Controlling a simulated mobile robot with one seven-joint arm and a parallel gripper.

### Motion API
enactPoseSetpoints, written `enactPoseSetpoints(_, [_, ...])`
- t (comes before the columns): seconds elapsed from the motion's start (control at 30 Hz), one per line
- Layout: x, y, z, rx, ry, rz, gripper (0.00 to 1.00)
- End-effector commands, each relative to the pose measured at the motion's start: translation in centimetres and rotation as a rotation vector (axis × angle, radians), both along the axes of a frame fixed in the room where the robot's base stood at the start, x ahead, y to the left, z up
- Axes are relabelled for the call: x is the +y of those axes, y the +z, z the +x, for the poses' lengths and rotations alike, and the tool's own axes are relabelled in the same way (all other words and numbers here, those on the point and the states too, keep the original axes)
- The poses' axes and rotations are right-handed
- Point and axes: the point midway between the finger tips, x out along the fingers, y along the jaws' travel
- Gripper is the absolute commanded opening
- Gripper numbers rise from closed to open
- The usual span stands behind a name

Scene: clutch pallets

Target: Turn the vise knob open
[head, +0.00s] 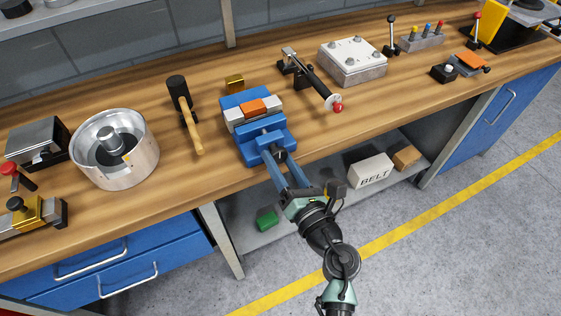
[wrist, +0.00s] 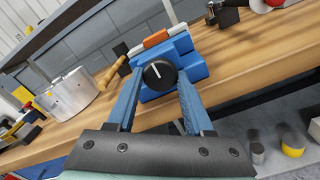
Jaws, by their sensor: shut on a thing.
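The blue vise (head: 262,140) stands at the front edge of the workbench, with an orange block (head: 254,107) between its pale jaws. The vise also shows in the wrist view (wrist: 190,62). Its round black knob (wrist: 158,74) faces me, with a white mark pointing up and slightly left. In the head view the knob (head: 279,156) is partly hidden by my fingers. My gripper (wrist: 160,78) reaches up to the vise front with one blue finger on each side of the knob and is shut on it.
A hammer (head: 186,112) and a metal pot (head: 114,150) lie left of the vise. A lever with a red tip (head: 318,85) and a grey plate block (head: 352,61) stand to its right. A BELT box (head: 371,170) sits on the shelf below.

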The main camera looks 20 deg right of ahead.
Motion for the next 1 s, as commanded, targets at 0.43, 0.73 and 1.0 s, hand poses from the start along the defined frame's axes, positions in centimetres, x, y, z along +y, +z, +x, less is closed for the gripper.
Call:
enactPoseSetpoints(0.43, [-0.01, -0.06, -0.04, 0.001, 0.0, -0.016, 0.0])
enactPoseSetpoints(0.73, [0.0, -0.05, -0.02, 0.0, 0.001, -0.015, 0.81])
enactPoseSetpoints(1.0, [-0.03, -0.07, -0.33, 0.001, 0.0, -0.014, 0.81])
